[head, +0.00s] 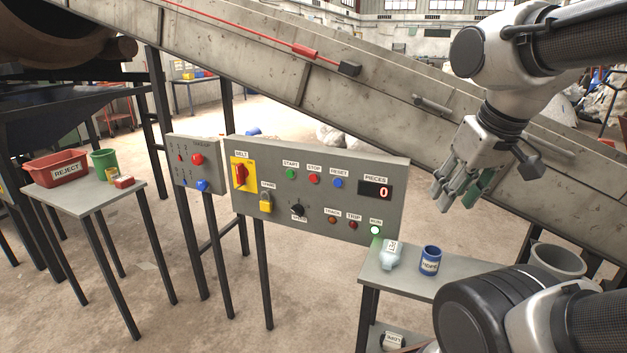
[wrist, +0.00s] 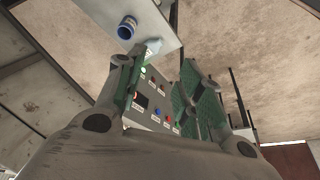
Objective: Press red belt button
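The grey control panel (head: 330,209) stands under the sloping conveyor. In the head view it carries a red STOP button (head: 314,179), between a green START button (head: 290,174) and a blue RESET button (head: 338,183). A red rotary switch labelled BELT (head: 240,174) sits on a yellow plate at its left. My gripper (head: 452,204) is open and empty, in the air to the right of the panel, apart from it. In the wrist view the panel (wrist: 148,104) shows between the green-padded fingers of my gripper (wrist: 160,80); its small red button (wrist: 167,118) is visible.
The conveyor (head: 390,100) slopes down to the right behind the panel. A side table (head: 410,282) holds a bottle (head: 391,255) and a blue cup (head: 430,260). A red reject bin (head: 57,167) sits far left.

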